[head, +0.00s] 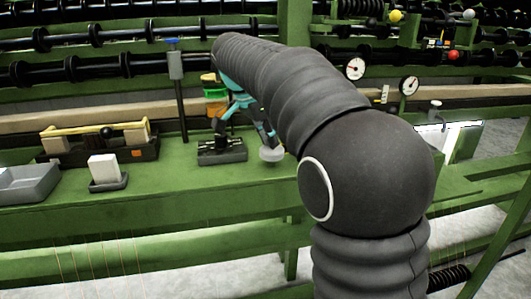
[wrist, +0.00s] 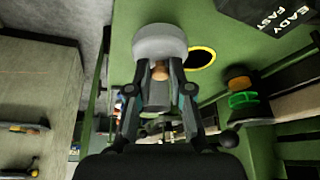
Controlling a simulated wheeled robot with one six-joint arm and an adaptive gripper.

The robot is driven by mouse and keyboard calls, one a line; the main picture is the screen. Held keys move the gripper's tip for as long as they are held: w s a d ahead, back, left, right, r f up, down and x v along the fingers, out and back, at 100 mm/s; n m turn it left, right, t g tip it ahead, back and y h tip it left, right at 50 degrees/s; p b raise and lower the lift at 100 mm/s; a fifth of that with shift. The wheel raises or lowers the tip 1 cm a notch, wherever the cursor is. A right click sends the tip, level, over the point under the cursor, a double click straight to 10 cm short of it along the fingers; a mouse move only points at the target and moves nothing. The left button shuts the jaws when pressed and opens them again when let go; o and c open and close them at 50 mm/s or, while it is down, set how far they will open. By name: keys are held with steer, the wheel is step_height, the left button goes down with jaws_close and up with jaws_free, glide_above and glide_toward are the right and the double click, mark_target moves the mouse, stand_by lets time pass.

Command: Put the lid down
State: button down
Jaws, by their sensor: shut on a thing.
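The lid is a pale, round piece with a wooden knob. In the wrist view the lid (wrist: 160,42) is at the upper middle, with the knob between the fingers. My gripper (wrist: 160,74) is shut on the knob. In the head view the lid (head: 271,154) shows as a pale disc below the teal gripper (head: 267,135), over the green bench and right of a dark block. I cannot tell whether it touches the bench. My arm hides part of the bench to the right.
A yellow-rimmed dark hole (wrist: 201,58) is beside the lid. The dark block (head: 222,152) stands close on the left. Farther left are a white block (head: 104,168), a yellow-handled box (head: 85,149) and a grey tray (head: 25,185). Gauges (head: 355,68) and a post (head: 176,66) stand behind.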

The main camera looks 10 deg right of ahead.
mark_target(264, 149)
steer(key=shift+w+a+f, duration=0.1)
steer(key=shift+a+f, duration=0.2)
steer(key=shift+f, duration=1.9)
steer(key=shift+f+b, duration=0.15)
steer(key=shift+b, duration=0.2)
steer(key=c, duration=1.1)
jaws_free()
steer(key=shift+o, duration=0.2)
steer(key=p+v, duration=0.2)
steer(key=v, duration=1)
steer(key=s+d+f+n+t+y, duration=0.1)
steer(key=s+d+f+n, duration=0.15)
steer(key=s, duration=0.45)
steer(key=s+d+f+n+t+y, duration=0.1)
steer(key=s+d+f+n, duration=0.1)
steer(key=s+n, duration=0.35)
steer(key=s+f+n+t+y, duration=0.1)
steer(key=s+f+n, duration=0.4)
steer(key=s+f, duration=0.9)
steer(key=shift+s+d+f+t+y, duration=0.25)
steer(key=shift+s+d+t+y, duration=0.2)
steer(key=shift+s+y, duration=0.4)
